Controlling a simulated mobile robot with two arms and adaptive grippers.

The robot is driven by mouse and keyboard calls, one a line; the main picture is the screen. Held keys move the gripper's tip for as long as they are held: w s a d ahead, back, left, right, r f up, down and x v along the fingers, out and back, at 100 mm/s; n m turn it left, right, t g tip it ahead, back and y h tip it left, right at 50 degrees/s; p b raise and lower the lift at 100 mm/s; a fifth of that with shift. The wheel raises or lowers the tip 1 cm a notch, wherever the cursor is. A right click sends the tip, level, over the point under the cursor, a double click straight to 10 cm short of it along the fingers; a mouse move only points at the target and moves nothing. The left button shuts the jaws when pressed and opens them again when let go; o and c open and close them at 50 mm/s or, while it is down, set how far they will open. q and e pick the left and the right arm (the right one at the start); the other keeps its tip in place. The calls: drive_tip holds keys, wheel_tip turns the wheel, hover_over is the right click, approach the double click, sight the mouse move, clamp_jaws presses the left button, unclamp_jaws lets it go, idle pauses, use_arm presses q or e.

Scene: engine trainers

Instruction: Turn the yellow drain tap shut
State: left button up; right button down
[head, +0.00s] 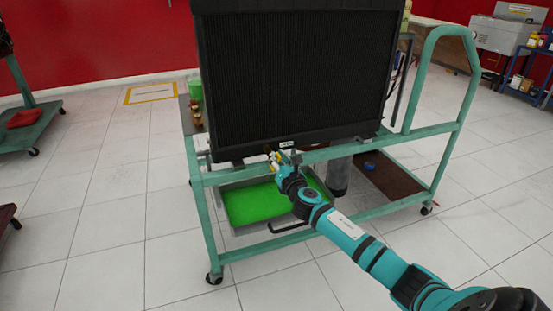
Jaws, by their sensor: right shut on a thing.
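The yellow drain tap (272,156) shows as a small yellow spot under the bottom edge of the black radiator (296,75). My right gripper (277,160) is at the tap and shut on it. The gripper and wrist hide most of the tap, so I cannot tell how its handle is turned. My right arm reaches in from the lower right. My left gripper is not in view.
The radiator stands on a green wheeled trolley (201,215). A tray (308,222) of bright green liquid sits on the lower level, below the tap. A green container (195,89) stands at the left. Tiled floor is clear in front.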

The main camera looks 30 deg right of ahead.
drive_tip(key=m, duration=0.3)
drive_tip(key=shift+d+f+m, duration=0.1)
drive_tip(key=shift+f+m, duration=0.1)
drive_tip(key=shift+m, duration=0.2)
drive_tip(key=m, duration=0.3)
drive_tip(key=shift+d+f, duration=0.1)
drive_tip(key=shift+f, duration=0.05)
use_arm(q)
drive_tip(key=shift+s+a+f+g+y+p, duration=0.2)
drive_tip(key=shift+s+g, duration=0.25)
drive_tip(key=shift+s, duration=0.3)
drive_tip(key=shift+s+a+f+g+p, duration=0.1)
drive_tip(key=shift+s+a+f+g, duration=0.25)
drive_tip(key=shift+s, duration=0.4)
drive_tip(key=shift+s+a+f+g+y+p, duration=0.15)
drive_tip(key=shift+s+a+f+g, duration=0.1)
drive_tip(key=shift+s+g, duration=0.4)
use_arm(e)
drive_tip(key=shift+s+d+f+m, duration=0.1)
drive_tip(key=shift+f+m, duration=0.05)
drive_tip(key=shift+m, duration=1.35)
drive_tip(key=shift+f+m, duration=0.1)
drive_tip(key=shift+m, duration=1.4)
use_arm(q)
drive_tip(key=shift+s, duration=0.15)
